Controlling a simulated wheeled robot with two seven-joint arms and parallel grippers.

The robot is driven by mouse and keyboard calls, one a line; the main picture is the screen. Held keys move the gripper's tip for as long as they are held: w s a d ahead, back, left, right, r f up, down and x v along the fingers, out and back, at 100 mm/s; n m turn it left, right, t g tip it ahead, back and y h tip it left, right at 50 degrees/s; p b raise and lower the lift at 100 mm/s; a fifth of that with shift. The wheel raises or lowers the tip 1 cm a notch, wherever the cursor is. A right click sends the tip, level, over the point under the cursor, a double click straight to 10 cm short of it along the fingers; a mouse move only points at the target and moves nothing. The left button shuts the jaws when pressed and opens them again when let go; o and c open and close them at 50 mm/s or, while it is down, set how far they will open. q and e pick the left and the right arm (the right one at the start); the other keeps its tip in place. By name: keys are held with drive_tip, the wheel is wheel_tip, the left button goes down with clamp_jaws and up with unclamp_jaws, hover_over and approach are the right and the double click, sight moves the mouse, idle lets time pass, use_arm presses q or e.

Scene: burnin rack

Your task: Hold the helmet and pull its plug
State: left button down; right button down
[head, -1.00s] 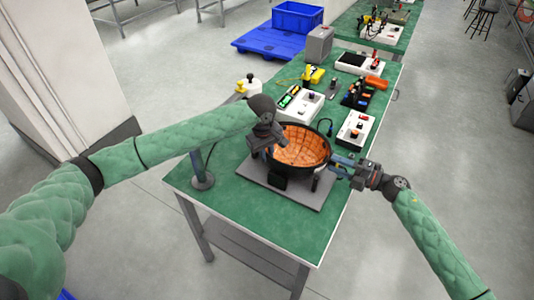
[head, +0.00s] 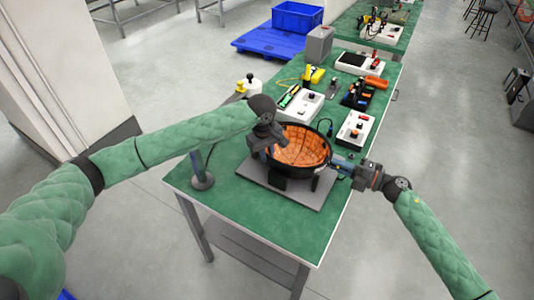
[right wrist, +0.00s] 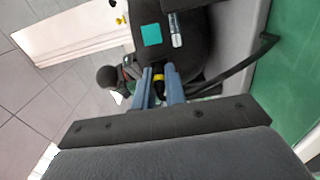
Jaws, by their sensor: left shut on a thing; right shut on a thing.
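The helmet (head: 312,171) is a black bowl with an orange lining, resting open side up over a grey plate (head: 249,172) on the green bench. Its dark shell also shows in the right wrist view (right wrist: 198,52). My left gripper (head: 272,149) is shut on the helmet's left rim. My right gripper (head: 338,166) is at the helmet's right side. In the right wrist view its blue fingers (right wrist: 160,80) are shut on a small dark plug with a yellow band (right wrist: 159,83), close against the shell. I cannot tell whether the plug is seated in the helmet.
A white box with a red knob (head: 356,129) stands right behind the helmet. Another white box (head: 300,104) and several tools lie further back. The bench front (head: 262,231) is clear.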

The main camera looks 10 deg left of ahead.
drive_tip(key=shift+v, duration=2.65)
drive_tip(key=shift+d, duration=0.15)
use_arm(q)
drive_tip(key=c, duration=1.3)
unclamp_jaws()
